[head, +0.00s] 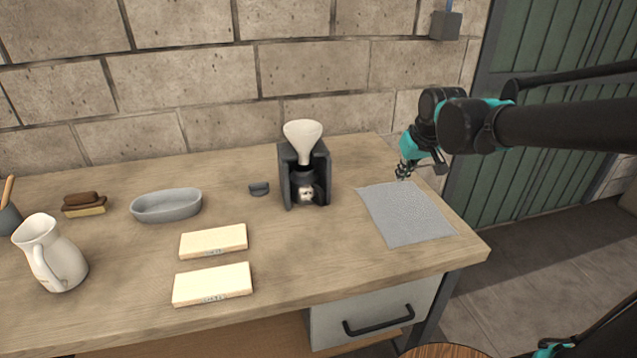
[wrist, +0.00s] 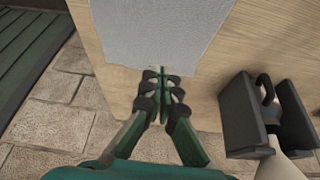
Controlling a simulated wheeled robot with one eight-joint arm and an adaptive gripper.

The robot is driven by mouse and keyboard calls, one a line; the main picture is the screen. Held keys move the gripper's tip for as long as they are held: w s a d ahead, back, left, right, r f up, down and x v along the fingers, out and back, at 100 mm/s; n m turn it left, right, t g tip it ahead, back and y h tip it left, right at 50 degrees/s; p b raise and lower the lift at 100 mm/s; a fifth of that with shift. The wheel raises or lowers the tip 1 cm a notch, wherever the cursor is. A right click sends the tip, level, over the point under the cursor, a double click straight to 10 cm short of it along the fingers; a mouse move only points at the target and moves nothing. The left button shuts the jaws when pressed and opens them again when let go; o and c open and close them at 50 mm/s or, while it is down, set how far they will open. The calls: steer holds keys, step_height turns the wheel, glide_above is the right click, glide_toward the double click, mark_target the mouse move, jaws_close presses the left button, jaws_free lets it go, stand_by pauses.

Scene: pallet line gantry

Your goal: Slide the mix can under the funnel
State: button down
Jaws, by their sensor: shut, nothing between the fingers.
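The mix can (head: 306,192), dark with a pale label, stands between the side walls of a dark stand (head: 286,182). A white funnel (head: 303,137) sits in the top of the stand, above the can. Whether the can is exactly centred under the spout is hard to tell. In the wrist view the stand (wrist: 240,122) is at the right, with the funnel (wrist: 285,166) at its lower edge and a dark looped part between its walls. My gripper (head: 403,172) is shut and empty, right of the stand and apart from it, near the grey mat's far edge; it also shows in the wrist view (wrist: 162,76).
The grey mat (head: 408,215) lies flat right of the stand. A small dark piece (head: 259,188), a grey oval dish (head: 166,205), two pale blocks (head: 213,241), a brush (head: 84,205) and a white jug (head: 50,255) are to the left. A brick wall (head: 190,80) stands behind.

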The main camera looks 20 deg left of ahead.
mark_target(322, 192)
steer(key=s+a+r+n+g, duration=0.1)
steer(key=s+a+r+n, duration=0.15)
steer(key=s+a, duration=0.45)
steer(key=s+a+r+n+g, duration=0.1)
steer(key=s+a+r+n, duration=0.2)
steer(key=a, duration=0.7)
steer(key=shift+m, duration=0.65)
steer(key=x, duration=0.6)
steer(key=a+x, duration=0.1)
steer(key=x, duration=0.2)
steer(key=shift+s+f, duration=0.15)
steer(key=shift+s+d, duration=0.45)
steer(key=shift+d, duration=0.2)
